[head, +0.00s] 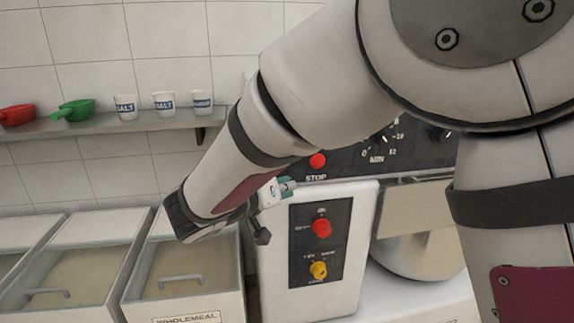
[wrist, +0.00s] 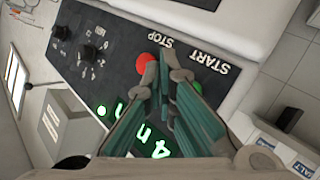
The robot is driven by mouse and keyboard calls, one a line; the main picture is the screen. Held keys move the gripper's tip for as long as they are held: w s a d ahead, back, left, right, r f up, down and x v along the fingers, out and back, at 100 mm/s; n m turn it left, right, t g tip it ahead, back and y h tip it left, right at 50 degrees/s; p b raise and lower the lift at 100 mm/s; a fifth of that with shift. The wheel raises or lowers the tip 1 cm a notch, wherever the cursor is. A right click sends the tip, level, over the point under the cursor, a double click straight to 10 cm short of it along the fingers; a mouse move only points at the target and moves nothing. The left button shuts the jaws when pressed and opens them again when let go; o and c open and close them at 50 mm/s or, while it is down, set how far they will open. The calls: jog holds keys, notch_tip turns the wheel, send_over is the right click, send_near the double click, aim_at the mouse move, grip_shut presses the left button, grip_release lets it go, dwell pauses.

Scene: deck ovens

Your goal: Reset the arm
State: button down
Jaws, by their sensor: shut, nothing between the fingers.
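My gripper (wrist: 165,75) is shut and empty, its teal fingers together, in the wrist view. Its fingertips lie in front of a dark control panel (wrist: 125,58), beside a red STOP button (wrist: 145,62) and a green START button (wrist: 195,87). I cannot tell whether they touch the panel. The fingers partly cover a lit green display (wrist: 160,149). In the head view my gripper (head: 288,187) shows only partly, below the STOP button (head: 318,160). My bent arm crosses the view and hides much of the machine, including the START button.
A white housing (head: 358,235) with a red knob (head: 321,228) and a yellow knob (head: 319,270) stands below the panel. Lidded bins (head: 215,303) stand at left. A wall shelf (head: 80,131) holds a red scoop (head: 15,115), a green scoop (head: 75,109) and cups (head: 163,103).

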jog(key=s+d+r+m+g+h+p, duration=0.15)
jog(key=s+d+r+g, duration=0.25)
jog(key=s+d, duration=0.6)
jog(key=s+d+r+g+p, duration=0.35)
jog(key=s+d, duration=0.25)
jog(key=d, duration=0.8)
jog(key=s+r+n+g+y+p, duration=0.1)
jog(key=s+y+p, duration=0.3)
jog(key=s, duration=1.5)
jog(key=y, duration=0.4)
jog(key=shift+s+d+r, duration=0.3)
jog(key=shift+r, duration=0.1)
jog(key=shift+n, duration=0.25)
dwell(2.6)
